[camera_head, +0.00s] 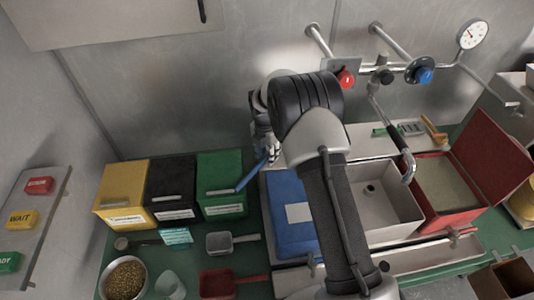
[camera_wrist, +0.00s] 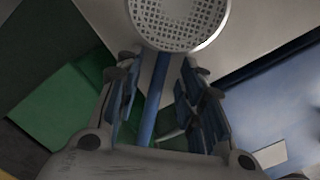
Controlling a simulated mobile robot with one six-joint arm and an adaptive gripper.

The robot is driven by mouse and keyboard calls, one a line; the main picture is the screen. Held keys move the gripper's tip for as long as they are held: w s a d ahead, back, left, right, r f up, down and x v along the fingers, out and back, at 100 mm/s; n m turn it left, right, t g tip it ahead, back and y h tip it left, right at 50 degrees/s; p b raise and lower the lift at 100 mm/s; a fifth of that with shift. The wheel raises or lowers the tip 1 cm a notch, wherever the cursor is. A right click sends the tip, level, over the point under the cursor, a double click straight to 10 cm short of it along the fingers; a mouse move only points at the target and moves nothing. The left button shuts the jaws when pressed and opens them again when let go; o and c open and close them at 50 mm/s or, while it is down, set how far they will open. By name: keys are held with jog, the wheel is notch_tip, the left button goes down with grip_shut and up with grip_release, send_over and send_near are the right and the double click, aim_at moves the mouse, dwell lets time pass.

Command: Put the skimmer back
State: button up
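The skimmer shows in the wrist view as a round, perforated, pale metal disc (camera_wrist: 180,18) at the top, with a blue handle (camera_wrist: 155,95) running down between the fingers of my gripper (camera_wrist: 160,68). Gaps show on both sides of the handle, so I cannot tell whether the fingers touch it. In the head view the blue handle (camera_head: 253,174) slants down to the left from my gripper (camera_head: 266,147), in front of the green bin (camera_head: 220,170). The disc is mostly hidden behind my wrist there.
Yellow (camera_head: 124,182) and black (camera_head: 170,182) bins stand left of the green one. A blue-covered container (camera_head: 288,195), a sink (camera_head: 380,190) and an open red box (camera_head: 448,185) lie to the right. A bean bowl (camera_head: 124,280), scoops and a cup crowd the front.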

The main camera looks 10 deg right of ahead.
notch_tip(320, 180, up, 12)
jog(key=s+p, duration=0.1)
notch_tip(320, 180, up, 12)
jog(key=m+t, duration=0.1)
jog(key=m, duration=0.5)
send_over(266, 158)
jog(key=s+d, duration=0.2)
jog(key=s, duration=0.5)
jog(key=s+d+r+m+t, duration=0.1)
jog(key=s+d+r+m, duration=0.1)
jog(key=s+r+m, duration=0.75)
jog(key=s+d+f+m+t, duration=0.1)
jog(key=s+m, duration=1)
jog(key=s, duration=1.1)
jog(key=shift+s+f+t+y, duration=0.15)
jog(key=shift+f+t+y, duration=0.2)
jog(key=shift+f, duration=0.3)
jog(key=shift+m, duration=0.25)
notch_tip(266, 158, down, 11)
jog(key=b, duration=1)
jog(key=shift+b, duration=0.4)
